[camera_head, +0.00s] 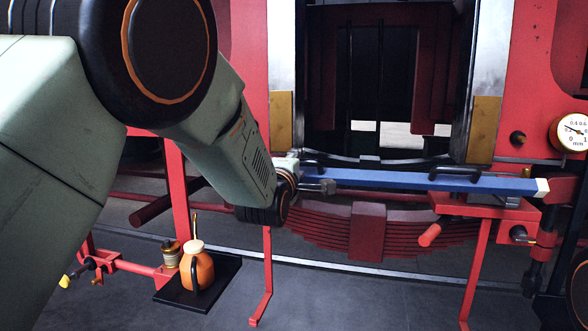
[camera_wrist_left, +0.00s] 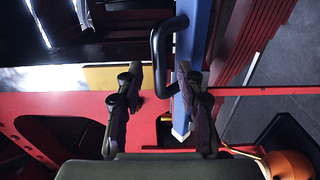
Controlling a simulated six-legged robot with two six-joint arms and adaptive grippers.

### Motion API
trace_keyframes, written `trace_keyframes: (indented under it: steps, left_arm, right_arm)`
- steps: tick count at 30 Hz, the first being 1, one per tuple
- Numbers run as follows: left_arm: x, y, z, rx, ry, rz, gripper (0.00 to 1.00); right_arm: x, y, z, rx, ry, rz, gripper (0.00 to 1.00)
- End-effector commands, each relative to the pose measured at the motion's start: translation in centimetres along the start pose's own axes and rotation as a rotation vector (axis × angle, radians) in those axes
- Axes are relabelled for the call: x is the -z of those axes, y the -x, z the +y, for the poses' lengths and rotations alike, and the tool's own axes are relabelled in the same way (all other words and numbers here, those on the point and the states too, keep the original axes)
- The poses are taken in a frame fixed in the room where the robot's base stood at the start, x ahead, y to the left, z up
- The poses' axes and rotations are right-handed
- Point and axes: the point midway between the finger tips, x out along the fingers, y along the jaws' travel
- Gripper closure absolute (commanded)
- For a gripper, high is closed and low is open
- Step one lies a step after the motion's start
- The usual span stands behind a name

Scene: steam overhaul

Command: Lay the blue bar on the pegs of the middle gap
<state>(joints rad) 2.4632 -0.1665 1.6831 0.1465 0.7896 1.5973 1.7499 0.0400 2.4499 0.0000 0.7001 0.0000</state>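The blue bar (camera_head: 415,180), with white ends and black handles, lies nearly level across the front of the middle gap (camera_head: 385,90). Its right end is over a red bracket (camera_head: 500,210); contact with pegs cannot be made out. My left gripper (camera_head: 318,186) is at the bar's left end. In the left wrist view the bar (camera_wrist_left: 188,110) runs down to its white tip beside the right finger. My left gripper (camera_wrist_left: 160,88) has its fingers apart, with a black handle (camera_wrist_left: 157,50) reaching between them. No right gripper shows.
A dark red leaf spring (camera_head: 365,230) is below the bar. An orange oil can (camera_head: 197,268) stands on a black tray (camera_head: 228,270) at lower left. A round gauge (camera_head: 573,132) is at the right edge. Pale metal posts flank the gap.

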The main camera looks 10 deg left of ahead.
Motion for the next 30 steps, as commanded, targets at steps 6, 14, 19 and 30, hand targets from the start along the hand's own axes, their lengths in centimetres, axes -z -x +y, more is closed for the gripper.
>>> trace_keyframes:
  steps: [6, 14, 19, 30]
  left_arm:
    - [0.0, -2.0, 0.0, 0.001, 0.002, 0.001, 0.62]
    - [0.0, -2.2, 0.0, 0.001, -0.001, 0.0, 0.62]
    - [0.0, -0.7, 0.0, 0.0, -0.001, 0.0, 0.62]
    - [0.0, 1.7, 0.0, 0.001, 0.0, 0.0, 0.62]
  right_arm:
    - [0.0, 0.3, 0.0, 0.0, 0.0, 0.0, 0.62]
    - [0.0, 0.2, 0.0, 0.0, 0.0, 0.0, 0.62]
    - [0.0, 0.0, 0.0, 0.0, 0.0, 0.0, 0.62]
    - [0.0, -0.2, 0.0, 0.0, 0.0, 0.0, 0.62]
